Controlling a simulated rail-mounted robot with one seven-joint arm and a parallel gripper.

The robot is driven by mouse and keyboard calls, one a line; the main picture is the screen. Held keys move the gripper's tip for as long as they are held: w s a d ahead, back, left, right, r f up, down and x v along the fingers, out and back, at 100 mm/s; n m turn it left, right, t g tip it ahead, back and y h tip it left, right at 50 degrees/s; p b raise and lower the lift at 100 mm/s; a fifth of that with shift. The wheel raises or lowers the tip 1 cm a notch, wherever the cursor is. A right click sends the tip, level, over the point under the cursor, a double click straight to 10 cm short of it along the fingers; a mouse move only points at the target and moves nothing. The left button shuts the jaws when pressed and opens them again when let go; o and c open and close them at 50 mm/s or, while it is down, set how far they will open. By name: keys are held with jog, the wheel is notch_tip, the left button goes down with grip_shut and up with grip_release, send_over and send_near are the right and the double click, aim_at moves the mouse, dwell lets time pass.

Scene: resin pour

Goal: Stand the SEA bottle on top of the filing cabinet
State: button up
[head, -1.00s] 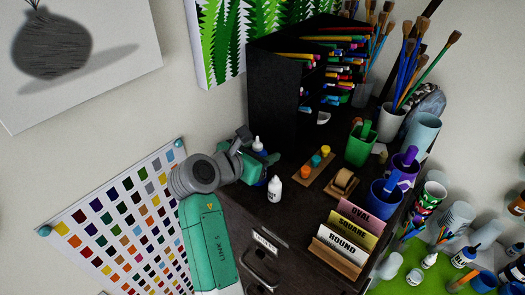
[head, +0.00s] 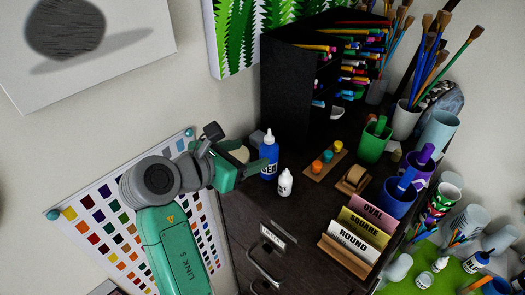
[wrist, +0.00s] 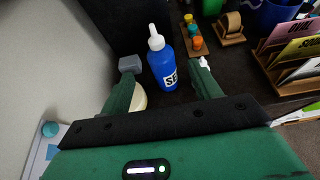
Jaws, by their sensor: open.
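The blue SEA bottle (head: 268,160) with a white cap stands upright on the dark top of the filing cabinet (head: 305,212). In the wrist view the SEA bottle (wrist: 165,72) appears between the two finger ends, slightly beyond them, with its label partly visible. My green gripper (head: 248,164) is open at the cabinet's left edge, just left of the bottle. No finger is seen closed on the bottle. In the wrist view both fingers of my gripper (wrist: 161,82) are spread apart.
A small white bottle (head: 285,183) stands just right of the SEA bottle. A grey block (head: 257,138) and a cream round thing (head: 240,153) sit close by. A paint-pot strip (head: 325,163), tape dispenser (head: 354,180), sign holder (head: 345,257) and black marker rack (head: 290,95) crowd the top.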

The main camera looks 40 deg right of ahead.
jog(key=shift+v, duration=1)
jog(key=w+a+r+m+t+y, duration=0.2)
jog(key=a+r+m+t+y, duration=0.2)
jog(key=a+r+m+t, duration=0.85)
jog(key=s+a+r+m+t+y, duration=0.6)
jog(key=s+a+r+t+y, duration=0.3)
jog(key=s+a+r+t, duration=0.2)
jog(key=s+a+r, duration=0.2)
jog(key=s+r, duration=0.1)
jog(key=shift+r+y, duration=0.15)
jog(key=shift+y, duration=0.25)
